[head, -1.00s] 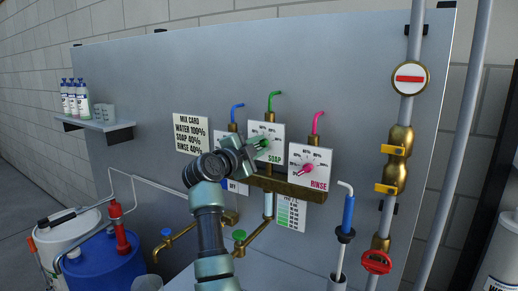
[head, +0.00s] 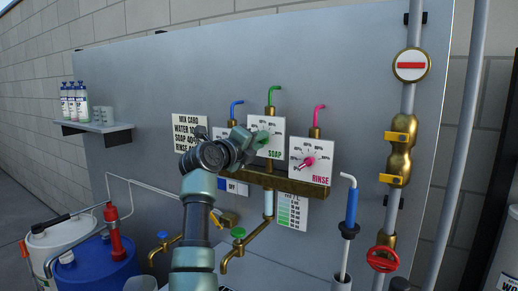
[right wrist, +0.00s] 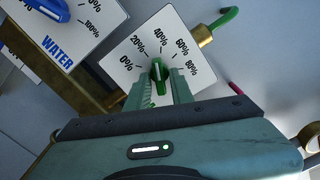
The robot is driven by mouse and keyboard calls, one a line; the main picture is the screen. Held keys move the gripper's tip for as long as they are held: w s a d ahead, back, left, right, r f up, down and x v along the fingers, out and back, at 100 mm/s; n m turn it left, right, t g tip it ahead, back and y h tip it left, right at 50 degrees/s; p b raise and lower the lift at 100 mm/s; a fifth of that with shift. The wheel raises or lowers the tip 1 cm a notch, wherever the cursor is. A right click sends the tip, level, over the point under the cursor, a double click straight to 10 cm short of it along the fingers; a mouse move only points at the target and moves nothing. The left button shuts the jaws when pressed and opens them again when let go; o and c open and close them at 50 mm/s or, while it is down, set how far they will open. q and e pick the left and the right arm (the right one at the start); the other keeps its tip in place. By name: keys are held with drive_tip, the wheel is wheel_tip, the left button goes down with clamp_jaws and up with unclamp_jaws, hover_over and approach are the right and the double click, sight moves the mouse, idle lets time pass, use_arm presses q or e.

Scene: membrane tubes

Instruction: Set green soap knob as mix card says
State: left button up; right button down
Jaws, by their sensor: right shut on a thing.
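The green soap knob (right wrist: 157,70) is on the white SOAP dial (right wrist: 127,43), between the two fingers of my right gripper (right wrist: 162,82). The gripper is shut on it. The knob's white line points at or close to the 40% mark in the right wrist view. In the head view my right gripper (head: 254,140) hides most of the knob against the SOAP dial (head: 276,128). The mix card (head: 190,130) on the panel at left lists water, soap and rinse; my arm covers its right lower part, and the soap line reads 40. My left gripper is not in view.
The RINSE dial (head: 312,160) with a pink knob is right of the SOAP dial. The WATER dial with its blue knob (right wrist: 50,8) is on the other side. A brass manifold (head: 290,183) runs below. Taps and a blue drum (head: 95,265) stand lower left.

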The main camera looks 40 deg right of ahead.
drive_tip(key=shift+f+m+b, duration=0.2)
drive_tip(key=shift+m+b, duration=0.5)
drive_tip(key=shift+m, duration=0.4)
drive_tip(key=c, duration=1.5)
unclamp_jaws()
drive_tip(key=shift+r, duration=0.1)
drive_tip(key=b+v, duration=0.2)
drive_tip(key=v, duration=0.5)
drive_tip(key=shift+s+a+b, duration=0.1)
drive_tip(key=shift+a+b, duration=0.25)
drive_tip(key=shift+a, duration=0.05)
